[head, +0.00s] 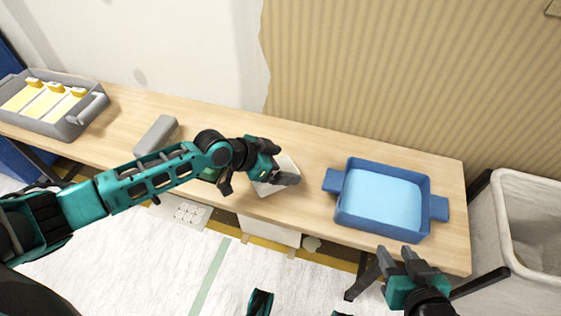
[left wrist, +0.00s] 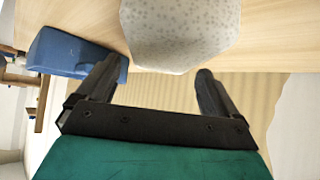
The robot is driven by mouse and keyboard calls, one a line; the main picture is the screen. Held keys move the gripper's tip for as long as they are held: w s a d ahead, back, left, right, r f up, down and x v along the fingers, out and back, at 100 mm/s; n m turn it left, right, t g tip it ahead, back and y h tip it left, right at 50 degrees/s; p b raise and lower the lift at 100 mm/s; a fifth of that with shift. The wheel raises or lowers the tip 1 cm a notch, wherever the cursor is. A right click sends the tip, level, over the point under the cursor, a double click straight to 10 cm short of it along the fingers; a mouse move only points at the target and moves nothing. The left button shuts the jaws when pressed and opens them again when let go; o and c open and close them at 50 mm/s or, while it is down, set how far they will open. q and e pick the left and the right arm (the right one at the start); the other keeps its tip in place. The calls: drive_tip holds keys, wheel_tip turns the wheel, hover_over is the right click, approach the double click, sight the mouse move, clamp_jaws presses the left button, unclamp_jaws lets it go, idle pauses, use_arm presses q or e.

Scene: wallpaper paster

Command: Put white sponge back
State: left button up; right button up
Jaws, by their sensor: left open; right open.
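The white sponge (head: 286,172) lies on the wooden table near its middle, partly hidden by my left gripper in the head view. In the left wrist view the sponge (left wrist: 180,30) is pale with small dark pores, just beyond the fingertips and roughly between them. My left gripper (head: 287,164) is open at the sponge; its two fingers (left wrist: 162,76) show apart in the wrist view. I cannot tell whether a finger touches the sponge. My right gripper (head: 399,252) is open and empty in front of the table's right front edge.
A blue tub (head: 347,222) with light blue liquid stands right of the sponge. A grey block (head: 156,135) lies left of my left gripper. A grey tray (head: 68,131) with yellow-handled tools stands at the far left. A pale bin (head: 487,228) is beyond the table's right end.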

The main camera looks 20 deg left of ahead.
use_arm(q)
drive_tip(key=shift+r, duration=0.15)
drive_tip(key=shift+s+a+r, duration=0.1)
drive_tip(key=shift+a+r, duration=0.1)
drive_tip(key=shift+r, duration=0.05)
drive_tip(key=p+v, duration=0.3)
drive_tip(key=v, duration=0.8)
drive_tip(key=s+d+f+n+t, duration=0.25)
drive_tip(key=s+d, duration=0.25)
drive_tip(key=d, duration=0.3)
drive_tip(key=s+a+f+n+t+y, duration=0.2)
drive_tip(key=s+a+n+y, duration=0.1)
drive_tip(key=s+a+n, duration=0.1)
drive_tip(key=shift+s+y, duration=0.4)
drive_tip(key=shift+s, duration=0.1)
drive_tip(key=shift+f, duration=0.1)
